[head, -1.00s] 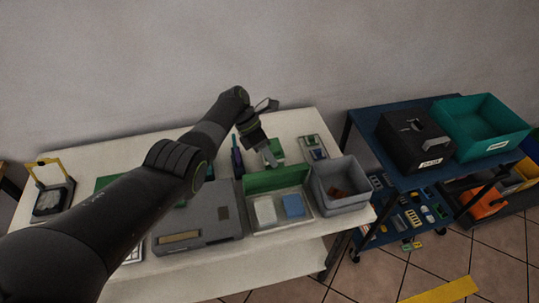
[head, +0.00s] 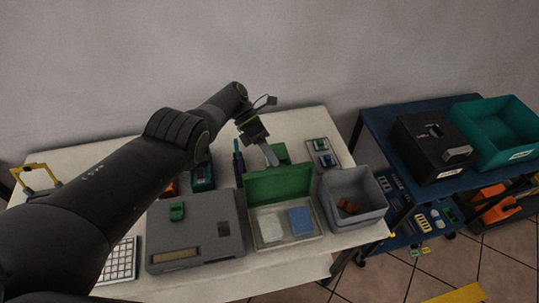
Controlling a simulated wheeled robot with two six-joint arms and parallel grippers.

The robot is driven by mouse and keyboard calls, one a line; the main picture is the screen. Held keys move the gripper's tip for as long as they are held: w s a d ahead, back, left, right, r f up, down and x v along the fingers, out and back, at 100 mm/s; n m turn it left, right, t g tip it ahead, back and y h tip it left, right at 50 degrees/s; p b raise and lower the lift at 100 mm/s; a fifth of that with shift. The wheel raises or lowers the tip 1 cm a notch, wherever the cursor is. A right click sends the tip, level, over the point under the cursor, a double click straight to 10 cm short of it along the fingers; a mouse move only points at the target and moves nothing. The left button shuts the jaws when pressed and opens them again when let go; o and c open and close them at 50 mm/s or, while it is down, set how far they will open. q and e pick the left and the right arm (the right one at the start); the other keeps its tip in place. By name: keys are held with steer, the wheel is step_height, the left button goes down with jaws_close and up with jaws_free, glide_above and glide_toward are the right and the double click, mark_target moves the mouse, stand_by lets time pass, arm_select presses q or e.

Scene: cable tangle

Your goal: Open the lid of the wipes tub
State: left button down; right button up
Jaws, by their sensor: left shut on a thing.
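The wipes tub (head: 262,243) is a shallow pale tray near the front of the white table. A white pad (head: 270,222) and a blue pad (head: 300,221) lie in it. Its green lid (head: 281,184) stands raised, roughly upright, along the tub's back edge. My left gripper (head: 270,157) reaches down from behind at the lid's top edge and is shut on the lid. The exact contact at its fingertips is small and hard to make out. My right gripper is not in view.
A grey bin (head: 353,211) with brown-orange pieces stands right of the tub. A grey box (head: 194,252) with a small green item (head: 177,211) is close on the left. Another green object (head: 281,153) and a small tray (head: 323,153) lie behind. A blue cart (head: 382,150) stands right.

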arm_select(q)
steer(key=shift+s+f+g, duration=0.15)
steer(key=shift+s+f, duration=0.3)
steer(key=shift+f, duration=0.25)
steer(key=shift+s+f+g, duration=0.15)
steer(key=shift+s+f, duration=0.25)
steer(key=shift+f, duration=0.25)
steer(key=c, duration=1.3)
jaws_free()
steer(key=shift+d, duration=0.15)
steer(key=shift+w+a+r, duration=0.3)
steer(key=shift+w+r, duration=0.05)
steer(key=shift+w, duration=0.05)
steer(key=shift+c, duration=1.2)
steer(key=b, duration=0.7)
glide_toward(272, 167)
steer(key=w+r, duration=0.1)
steer(key=w, duration=0.1)
steer(key=shift+w+a+r, duration=0.1)
steer(key=shift+a+r, duration=0.3)
steer(key=shift+a, duration=0.2)
